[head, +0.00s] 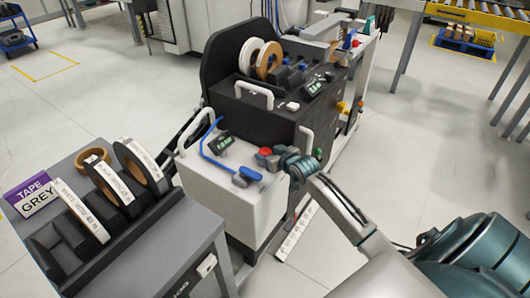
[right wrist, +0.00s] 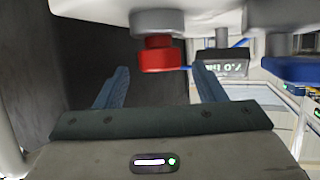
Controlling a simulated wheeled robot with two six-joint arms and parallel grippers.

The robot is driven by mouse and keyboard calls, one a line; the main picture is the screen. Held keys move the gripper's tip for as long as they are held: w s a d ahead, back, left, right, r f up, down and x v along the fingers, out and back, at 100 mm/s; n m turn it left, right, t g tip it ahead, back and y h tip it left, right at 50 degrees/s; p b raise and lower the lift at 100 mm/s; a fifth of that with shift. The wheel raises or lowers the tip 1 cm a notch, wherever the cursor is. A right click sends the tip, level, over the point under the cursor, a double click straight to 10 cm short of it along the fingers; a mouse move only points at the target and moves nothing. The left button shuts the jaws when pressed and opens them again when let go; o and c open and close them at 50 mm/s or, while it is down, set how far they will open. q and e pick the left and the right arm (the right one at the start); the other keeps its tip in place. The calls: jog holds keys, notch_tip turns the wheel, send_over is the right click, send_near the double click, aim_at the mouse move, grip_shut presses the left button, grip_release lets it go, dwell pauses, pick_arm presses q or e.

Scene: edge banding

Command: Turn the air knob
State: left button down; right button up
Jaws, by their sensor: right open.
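A red knob (head: 265,151) sits on the top of the white machine housing (head: 228,176), and I take it for the air knob. In the right wrist view the red knob (right wrist: 160,55) has a grey collar and lies between the lines of the two fingers, just beyond their tips. My right gripper (head: 272,161) is at the housing's right edge, close beside the knob. In the right wrist view my right gripper (right wrist: 160,78) is open, its blue fingers apart with nothing between them. I see no contact with the knob. My left gripper is not in view.
A small display (head: 223,142) and a blue handle (head: 246,174) are on the same housing. At the left is a grey cart (head: 150,262) with tape rolls. The floor on the right is partly clear.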

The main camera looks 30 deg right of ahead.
aim_at(266, 151)
jog(key=x, duration=0.3)
jog(key=shift+w, duration=0.2)
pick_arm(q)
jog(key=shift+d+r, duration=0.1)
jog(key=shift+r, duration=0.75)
